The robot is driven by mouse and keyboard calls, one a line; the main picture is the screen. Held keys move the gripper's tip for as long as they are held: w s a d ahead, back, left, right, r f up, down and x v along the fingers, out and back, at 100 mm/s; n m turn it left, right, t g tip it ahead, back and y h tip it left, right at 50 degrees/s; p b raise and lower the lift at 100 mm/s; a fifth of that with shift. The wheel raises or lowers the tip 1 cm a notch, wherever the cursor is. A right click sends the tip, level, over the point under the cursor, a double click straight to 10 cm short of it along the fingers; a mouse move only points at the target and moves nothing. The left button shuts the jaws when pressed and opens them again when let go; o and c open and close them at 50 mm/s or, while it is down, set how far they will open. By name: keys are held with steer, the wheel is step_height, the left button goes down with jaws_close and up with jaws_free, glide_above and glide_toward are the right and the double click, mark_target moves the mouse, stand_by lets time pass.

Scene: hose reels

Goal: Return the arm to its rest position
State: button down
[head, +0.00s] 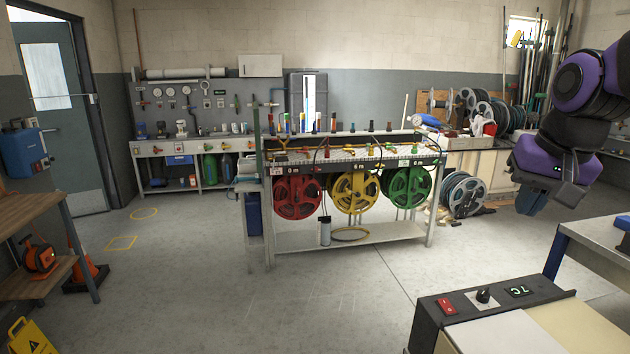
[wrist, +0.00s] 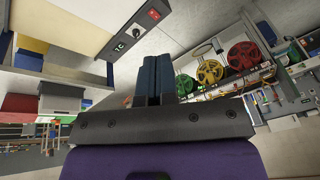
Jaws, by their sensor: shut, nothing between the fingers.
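My arm, purple and black, hangs at the right side of the head view. My gripper (head: 533,200) points downward there, in the air above the floor and left of a table edge. In the wrist view my gripper (wrist: 167,75) shows two dark blue fingers side by side, shut with nothing held between them. The wrist view is tilted, so the room looks turned over. No object touches the gripper in either view.
A workbench (head: 345,234) with red, yellow and green hose reels stands mid-room. A control box (head: 485,300) is at the front right, beside a white-topped table (head: 600,238). A wooden bench (head: 28,206) and an orange cone (head: 84,268) are at left. The middle floor is clear.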

steer(key=s+a+n+t, duration=0.1)
steer(key=s+n, duration=0.3)
steer(key=s, duration=0.9)
steer(key=shift+s+a+f+t, duration=0.15)
steer(key=shift+a+f+t, duration=0.1)
steer(key=shift+a+t, duration=0.05)
stand_by(0.3)
